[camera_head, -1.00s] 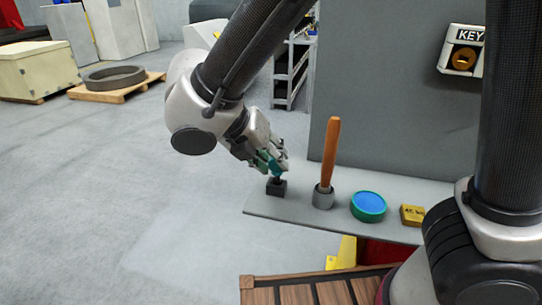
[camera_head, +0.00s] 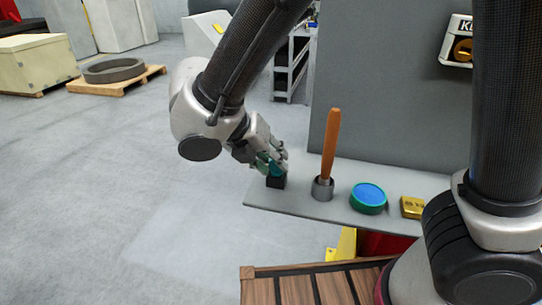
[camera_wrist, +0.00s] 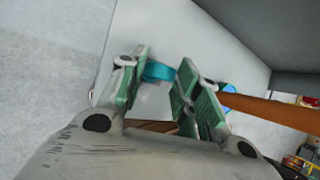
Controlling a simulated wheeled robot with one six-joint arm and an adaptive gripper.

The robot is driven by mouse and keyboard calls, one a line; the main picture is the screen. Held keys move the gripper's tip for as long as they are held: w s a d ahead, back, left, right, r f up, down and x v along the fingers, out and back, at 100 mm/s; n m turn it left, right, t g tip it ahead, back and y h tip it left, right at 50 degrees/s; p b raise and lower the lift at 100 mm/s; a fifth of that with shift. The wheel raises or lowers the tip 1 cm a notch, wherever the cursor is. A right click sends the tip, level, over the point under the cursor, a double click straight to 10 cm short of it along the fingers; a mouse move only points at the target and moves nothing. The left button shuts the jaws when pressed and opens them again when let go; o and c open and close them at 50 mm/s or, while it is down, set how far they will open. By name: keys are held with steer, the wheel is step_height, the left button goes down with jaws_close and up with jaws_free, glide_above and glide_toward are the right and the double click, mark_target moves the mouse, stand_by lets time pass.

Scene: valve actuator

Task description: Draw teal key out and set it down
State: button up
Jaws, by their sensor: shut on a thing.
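The teal key (camera_head: 275,169) is at the small black holder block (camera_head: 275,182) near the left end of the grey shelf (camera_head: 290,205). My gripper (camera_head: 276,165) is shut on the teal key, just above the block. In the wrist view the teal key (camera_wrist: 158,71) shows between the two green-padded fingers of my gripper (camera_wrist: 155,85). The fingers partly cover the key, and I cannot tell how deep its lower end sits in the block.
Right of the block on the shelf stand an orange-brown handle (camera_head: 330,145) in a grey cup, a blue-topped round dish (camera_head: 368,197) and a yellow block (camera_head: 412,207). A grey panel (camera_head: 390,110) rises behind. A box with a brass lock (camera_head: 462,50) hangs on it.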

steer(key=shift+f, duration=0.25)
steer(key=o, duration=1.2)
steer(key=v, duration=1.2)
